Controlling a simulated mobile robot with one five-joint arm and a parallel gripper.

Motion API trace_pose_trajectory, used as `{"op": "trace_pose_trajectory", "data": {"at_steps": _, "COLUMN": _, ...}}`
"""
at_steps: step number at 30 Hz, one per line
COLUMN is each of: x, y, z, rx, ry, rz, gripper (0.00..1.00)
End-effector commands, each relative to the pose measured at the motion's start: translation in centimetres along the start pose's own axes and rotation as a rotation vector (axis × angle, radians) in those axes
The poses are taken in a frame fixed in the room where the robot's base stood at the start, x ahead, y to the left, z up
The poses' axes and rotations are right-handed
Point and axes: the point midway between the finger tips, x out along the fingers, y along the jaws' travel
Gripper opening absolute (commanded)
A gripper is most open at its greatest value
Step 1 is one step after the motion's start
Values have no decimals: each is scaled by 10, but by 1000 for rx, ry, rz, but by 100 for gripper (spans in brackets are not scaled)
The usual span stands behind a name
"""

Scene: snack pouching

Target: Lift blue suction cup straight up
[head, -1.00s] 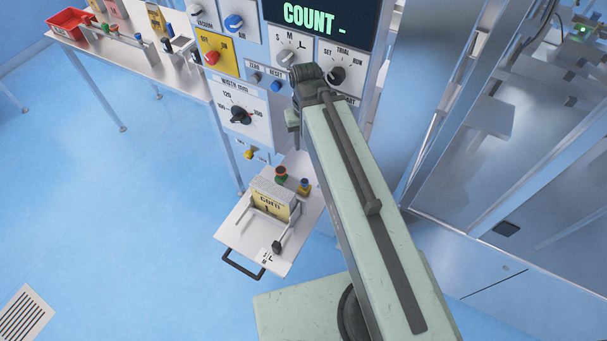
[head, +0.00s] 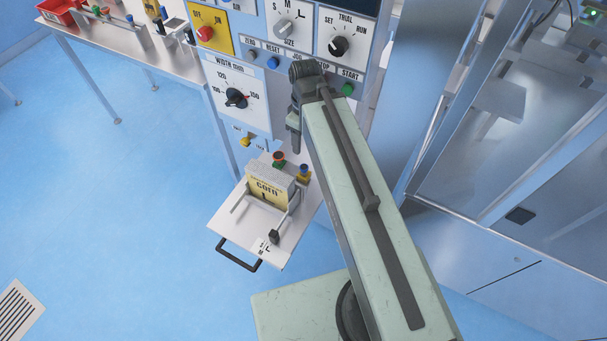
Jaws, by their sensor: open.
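A small suction cup with a blue top and yellow base (head: 304,173) stands at the back right of the pull-out tray (head: 229,222). A second one with a red-orange top and green part (head: 279,160) stands to its left. My gripper (head: 296,148) points down from the arm's end, just above and slightly left of the blue cup, apart from it in the picture. It is open and appears empty; its fingers are small and partly hidden by my arm.
A pouch stack labelled corn (head: 267,190) stands between rails on the tray, in front of the cups. The control panel (head: 238,95) rises behind. A side table (head: 150,50) stands at upper left.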

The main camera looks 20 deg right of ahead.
Motion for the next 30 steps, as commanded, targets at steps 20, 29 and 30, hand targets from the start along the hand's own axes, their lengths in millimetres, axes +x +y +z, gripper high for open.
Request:
{"op": "trace_pose_trajectory", "data": {"at_steps": 20, "x": 63, "y": 6, "z": 10, "rx": -1470, "ry": 68, "rz": -59, "gripper": 52}}
{"op": "trace_pose_trajectory", "data": {"at_steps": 29, "x": 91, "y": 4, "z": 9, "rx": -1467, "ry": 68, "rz": -59, "gripper": 52}}
{"op": "trace_pose_trajectory", "data": {"at_steps": 30, "x": 90, "y": 4, "z": 9, "rx": -1467, "ry": 68, "rz": -59, "gripper": 52}}
